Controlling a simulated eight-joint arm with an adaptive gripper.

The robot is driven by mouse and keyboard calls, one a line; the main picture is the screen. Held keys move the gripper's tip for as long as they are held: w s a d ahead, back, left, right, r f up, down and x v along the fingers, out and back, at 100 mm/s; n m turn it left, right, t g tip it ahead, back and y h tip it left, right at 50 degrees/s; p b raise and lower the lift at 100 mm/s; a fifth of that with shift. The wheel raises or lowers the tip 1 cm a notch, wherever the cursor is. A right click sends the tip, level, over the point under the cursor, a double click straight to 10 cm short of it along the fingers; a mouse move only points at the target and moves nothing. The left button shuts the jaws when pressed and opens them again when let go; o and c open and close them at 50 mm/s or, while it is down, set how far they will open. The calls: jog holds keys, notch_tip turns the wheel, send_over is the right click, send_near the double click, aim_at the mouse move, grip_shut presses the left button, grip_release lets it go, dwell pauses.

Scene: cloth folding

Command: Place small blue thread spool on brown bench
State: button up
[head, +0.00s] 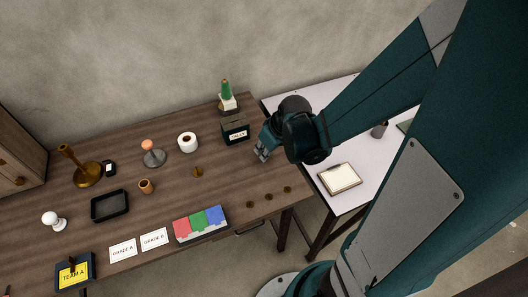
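The brown bench (120,215) fills the left and middle of the head view. My gripper (261,154) is over its right end, near the back, just right of a small black labelled box. Its fingers point down and left, close to the bench surface. They are small and partly turned away, so I cannot tell whether they are open or shut, or whether anything is between them. I cannot make out a small blue thread spool; it may be hidden by my arm.
A black labelled box (236,131) and a green cone (226,89) stand left of my gripper. A white roll (187,142), red-green-blue block (200,223) and black tray (109,206) stand farther left. A white table (345,205) bearing a clipboard (339,179) adjoins the right. Bench surface below my gripper is mostly clear.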

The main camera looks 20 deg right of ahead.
jog(key=shift+f, duration=0.7)
jog(key=shift+f+b, duration=0.15)
jog(key=shift+b, duration=0.15)
jog(key=o, duration=0.6)
jog(key=shift+o, duration=0.2)
jog(key=shift+r, duration=0.2)
jog(key=p+v, duration=0.4)
jog(key=v, duration=0.8)
dwell(0.5)
